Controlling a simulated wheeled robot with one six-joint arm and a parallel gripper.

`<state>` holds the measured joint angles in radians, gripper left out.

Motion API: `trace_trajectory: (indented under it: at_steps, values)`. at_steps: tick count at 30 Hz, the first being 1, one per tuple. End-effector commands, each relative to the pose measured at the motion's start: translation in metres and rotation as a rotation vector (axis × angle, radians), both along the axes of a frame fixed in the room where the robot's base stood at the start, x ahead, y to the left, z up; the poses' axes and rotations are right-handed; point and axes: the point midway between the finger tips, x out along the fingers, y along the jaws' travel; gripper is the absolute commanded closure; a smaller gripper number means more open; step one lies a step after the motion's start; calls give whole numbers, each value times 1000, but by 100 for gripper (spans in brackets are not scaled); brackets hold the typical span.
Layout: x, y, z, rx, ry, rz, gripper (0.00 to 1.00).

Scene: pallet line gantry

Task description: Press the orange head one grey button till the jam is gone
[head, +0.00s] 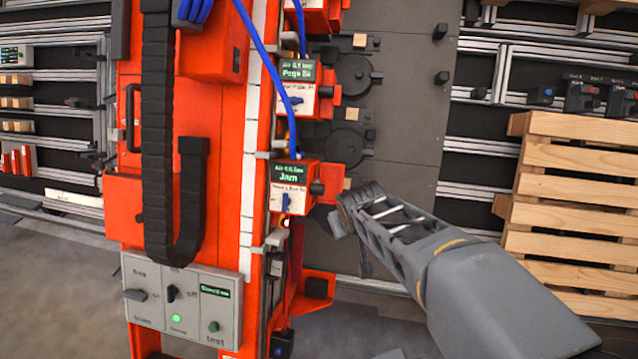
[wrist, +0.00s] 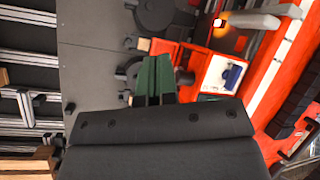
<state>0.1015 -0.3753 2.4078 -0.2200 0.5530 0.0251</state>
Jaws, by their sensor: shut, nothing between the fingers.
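The orange head with the lower display (head: 291,172) reads "Jam" in green. Its white face carries a blue lever (head: 285,201), and a dark grey round button (head: 316,188) sticks out on its right side. In the wrist view the white face (wrist: 222,75) with its blue lever shows right of my fingers. My gripper (head: 336,222) is at the end of my grey arm, just right of and below this head. In the wrist view the green fingers of my gripper (wrist: 153,62) are together and empty. I cannot tell whether they touch the button.
A second orange head (head: 298,72) above reads "Page". Blue hoses and a black cable chain (head: 157,130) run down the orange column. A grey control panel (head: 180,300) with switches and green lights is at lower left. Wooden pallets (head: 575,200) stand at right.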

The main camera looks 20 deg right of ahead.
Motion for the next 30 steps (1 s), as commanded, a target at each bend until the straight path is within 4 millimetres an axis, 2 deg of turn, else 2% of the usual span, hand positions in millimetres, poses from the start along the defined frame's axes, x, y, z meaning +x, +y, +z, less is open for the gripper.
trace_trajectory:
  at_steps: [1,6,9,12,15,21,30]
  values:
    - [25,-19,0,-49,-53,6,100]
    - [112,-77,0,-212,-295,144,100]
    - [148,-98,-11,-250,-416,270,100]
    - [170,-111,-26,-246,-513,396,100]
    - [181,-117,-42,-216,-588,504,100]
    - [183,-119,-63,-146,-679,638,100]
    - [182,-119,-69,-119,-707,677,100]
